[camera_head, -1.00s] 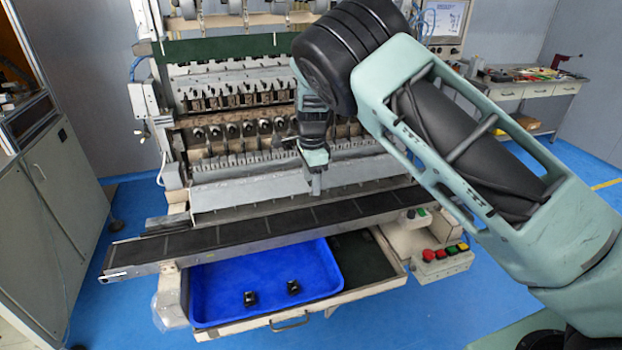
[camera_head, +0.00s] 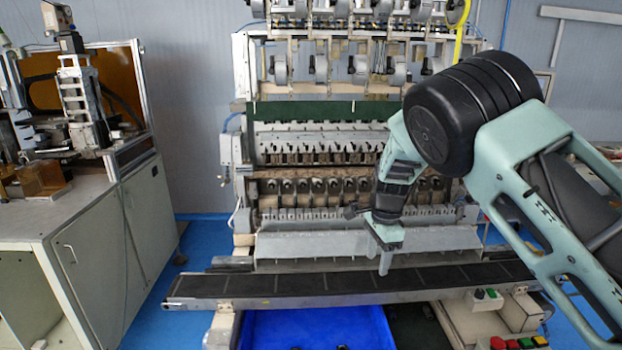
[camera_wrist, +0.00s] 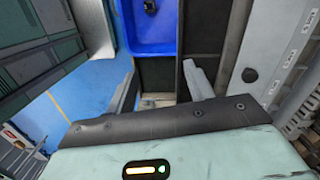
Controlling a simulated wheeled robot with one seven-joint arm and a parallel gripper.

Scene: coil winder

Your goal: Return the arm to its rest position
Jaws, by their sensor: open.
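My arm reaches in from the right in the head view, bent at its black joint, with the hand pointing down. My gripper (camera_head: 385,262) hangs in front of the coil winder (camera_head: 340,150), with its tip over the dark conveyor strip (camera_head: 320,283) in the picture. I cannot tell its height above the strip. In the wrist view my gripper (camera_wrist: 162,85) shows two grey fingers spread apart, with nothing between them.
A blue tray (camera_wrist: 165,50) with a black part (camera_wrist: 150,6) lies below the strip; its front is cut off in the head view. A cabinet (camera_head: 110,230) stands at left. Coloured buttons (camera_head: 520,343) sit at lower right. Blue floor is free between cabinet and winder.

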